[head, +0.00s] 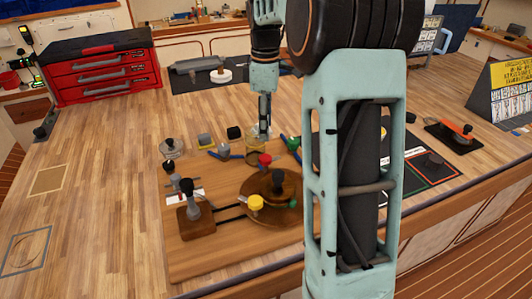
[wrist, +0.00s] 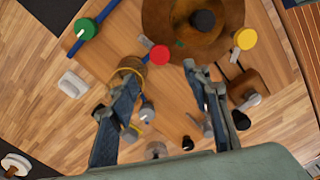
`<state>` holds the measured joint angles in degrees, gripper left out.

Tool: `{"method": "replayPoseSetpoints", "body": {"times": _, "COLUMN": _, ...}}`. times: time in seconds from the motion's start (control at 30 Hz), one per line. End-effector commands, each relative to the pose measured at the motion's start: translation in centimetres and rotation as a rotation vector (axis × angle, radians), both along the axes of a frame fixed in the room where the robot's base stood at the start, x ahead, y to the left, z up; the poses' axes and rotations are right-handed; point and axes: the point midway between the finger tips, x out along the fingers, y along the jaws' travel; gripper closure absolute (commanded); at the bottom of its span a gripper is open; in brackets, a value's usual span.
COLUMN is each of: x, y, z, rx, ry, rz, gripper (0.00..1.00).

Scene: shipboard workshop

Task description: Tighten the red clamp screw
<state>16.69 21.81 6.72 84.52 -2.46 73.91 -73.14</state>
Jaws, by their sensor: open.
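The red clamp screw (head: 265,160) is a round red knob with a pale mark, near the middle of the wooden board. In the wrist view the red knob (wrist: 159,54) lies ahead of and between my fingertips, on the clamp of a small brown cylinder (wrist: 132,76) with a brass-coloured band. My gripper (head: 264,128) points down above that cylinder in the head view. In the wrist view my gripper (wrist: 162,76) is open, its two fingers spread with nothing held. The left finger overlaps the cylinder in the picture; I cannot tell whether they touch.
A yellow knob (head: 256,202) and a round wooden block (head: 264,212) with a black knob stand nearby. A green knob (wrist: 84,29) sits on a blue bar. Several small fixtures crowd the board (head: 215,262). The tabletop (head: 105,175) at left is mostly clear. A red toolbox (head: 100,72) stands behind.

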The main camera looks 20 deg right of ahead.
Motion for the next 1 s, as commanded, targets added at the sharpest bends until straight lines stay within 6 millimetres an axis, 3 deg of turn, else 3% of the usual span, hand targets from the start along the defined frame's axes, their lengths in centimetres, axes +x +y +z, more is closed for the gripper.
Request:
{"method": "replayPoseSetpoints", "body": {"times": 0.5, "x": -0.1, "y": 0.0, "z": -8.7, "rx": -0.003, "ry": 0.001, "rz": -0.002, "gripper": 0.56}}
{"method": "replayPoseSetpoints", "body": {"times": 0.7, "x": -0.1, "y": 0.0, "z": -10.1, "rx": -0.003, "ry": 0.000, "rz": -0.002, "gripper": 0.56}}
{"method": "replayPoseSetpoints", "body": {"times": 1.0, "x": 0.0, "y": 0.0, "z": -10.3, "rx": -0.003, "ry": -0.002, "rz": -0.003, "gripper": 0.58}}
